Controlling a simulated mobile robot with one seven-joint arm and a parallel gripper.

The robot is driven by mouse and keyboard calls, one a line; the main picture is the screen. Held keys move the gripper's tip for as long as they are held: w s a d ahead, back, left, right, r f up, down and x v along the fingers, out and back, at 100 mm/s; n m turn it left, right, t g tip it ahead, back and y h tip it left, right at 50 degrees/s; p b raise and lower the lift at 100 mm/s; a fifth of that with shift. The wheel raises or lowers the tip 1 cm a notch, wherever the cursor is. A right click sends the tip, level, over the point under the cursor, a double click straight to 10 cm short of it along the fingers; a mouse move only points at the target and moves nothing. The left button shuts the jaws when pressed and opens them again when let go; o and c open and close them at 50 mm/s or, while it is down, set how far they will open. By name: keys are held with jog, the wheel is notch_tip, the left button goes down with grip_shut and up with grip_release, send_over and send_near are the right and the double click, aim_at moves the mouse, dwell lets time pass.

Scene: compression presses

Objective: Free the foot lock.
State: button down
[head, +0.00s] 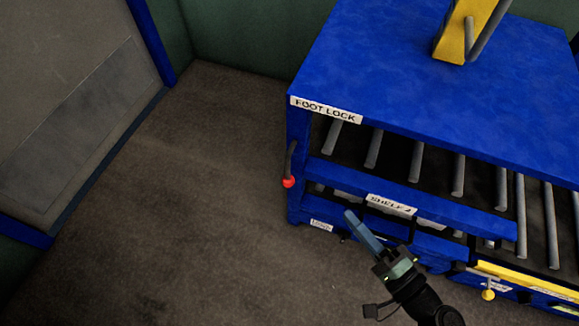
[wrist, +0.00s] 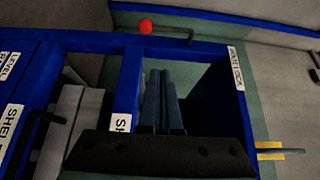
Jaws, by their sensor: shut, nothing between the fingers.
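The foot lock lever is a short dark rod with a red ball knob (head: 289,182), on the left side of the blue frame (head: 400,70). In the head view it hangs down, with the knob at its lower end, below the white "FOOT LOCK" label (head: 326,110). The wrist view shows the red knob (wrist: 146,26) at the top, beyond a blue edge, and the label (wrist: 235,68) at right. My gripper (head: 351,218) is shut and empty, in front of the frame near a shelf label, right of and apart from the knob. Its fingers also show in the wrist view (wrist: 164,75).
Grey rollers (head: 417,160) lie inside the frame under its blue top. A yellow part (head: 465,30) stands on top. A yellow bar with a yellow knob (head: 488,294) is at lower right. The floor (head: 190,200) left of the frame is clear, up to a grey panel (head: 75,95).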

aim_at(288, 180)
jog(key=shift+s, duration=0.1)
dwell(0.3)
jog(key=s+a+b+x, duration=0.1)
jog(key=b+x, duration=0.3)
jog(key=x, duration=0.9)
jog(key=shift+s+a+b, duration=0.35)
jog(key=shift+s+a, duration=0.1)
jog(key=shift+a, duration=0.15)
jog(key=shift+a+f+b, duration=0.15)
jog(key=shift+b, duration=0.2)
